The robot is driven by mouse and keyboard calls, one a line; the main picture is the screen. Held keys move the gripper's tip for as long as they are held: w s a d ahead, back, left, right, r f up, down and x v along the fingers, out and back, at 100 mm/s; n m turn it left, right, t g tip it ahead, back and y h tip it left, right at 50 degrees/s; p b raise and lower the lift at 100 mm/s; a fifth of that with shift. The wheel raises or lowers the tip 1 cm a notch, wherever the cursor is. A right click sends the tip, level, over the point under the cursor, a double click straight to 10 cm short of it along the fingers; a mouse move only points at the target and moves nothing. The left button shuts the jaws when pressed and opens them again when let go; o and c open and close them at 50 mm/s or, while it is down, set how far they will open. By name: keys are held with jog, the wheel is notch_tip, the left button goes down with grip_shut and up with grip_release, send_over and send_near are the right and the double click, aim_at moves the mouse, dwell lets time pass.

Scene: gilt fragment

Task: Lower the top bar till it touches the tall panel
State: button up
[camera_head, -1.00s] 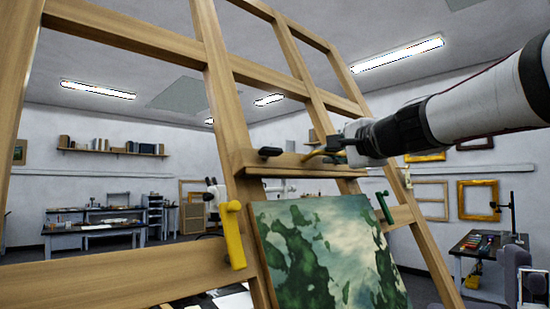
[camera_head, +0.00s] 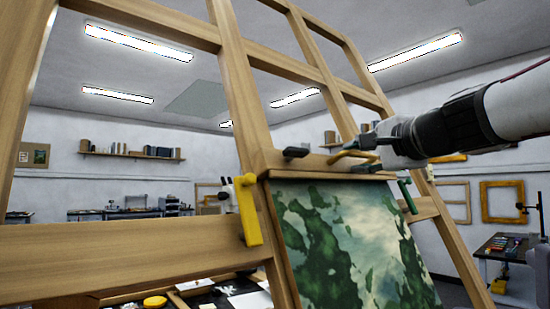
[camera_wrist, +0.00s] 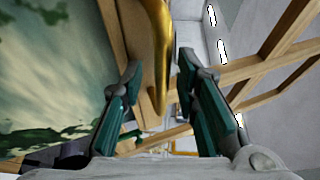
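The top bar (camera_head: 318,163) is a wooden crosspiece on a large easel, with a curved brass handle (camera_head: 350,155) and a black knob (camera_head: 296,152). The tall panel (camera_head: 345,235), painted in dark green and pale cloud tones, stands just below it. In the head view the bar's lower edge lies along the panel's top edge with no clear gap; contact cannot be confirmed. My gripper (camera_head: 368,152) is at the handle, fingers apart. In the wrist view the handle (camera_wrist: 160,60) shows between the spread fingers, nearer the left one, and the panel (camera_wrist: 45,80) fills the left.
A yellow clamp handle (camera_head: 249,210) sits on the easel's left upright and a green one (camera_head: 407,196) on the right. Easel crossbars rise behind. A low table with papers and a yellow round item (camera_head: 155,302) lies below left. Gilt frames (camera_head: 503,202) hang at right.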

jog(key=shift+r, duration=0.1)
jog(key=v, duration=1.2)
dwell(0.4)
jog(key=s+a+f+n+g, duration=0.2)
jog(key=s+f+n+g, duration=0.15)
jog(key=f, duration=0.65)
jog(key=s+a+f+n+g+h, duration=0.1)
jog(key=s+a+f+n+g, duration=0.2)
jog(key=f, duration=0.7)
jog(key=s+a+f+n+g, duration=0.1)
jog(key=s+f+n+g, duration=0.3)
jog(key=f, duration=0.6)
jog(key=s+d+f+n+g+h, duration=0.2)
jog(key=s+f+n, duration=0.2)
jog(key=s+f, duration=0.4)
jog(key=shift+d+f+h, duration=0.35)
jog(key=shift+f+h, duration=0.05)
jog(key=shift+o, duration=0.2)
jog(key=shift+n, duration=0.25)
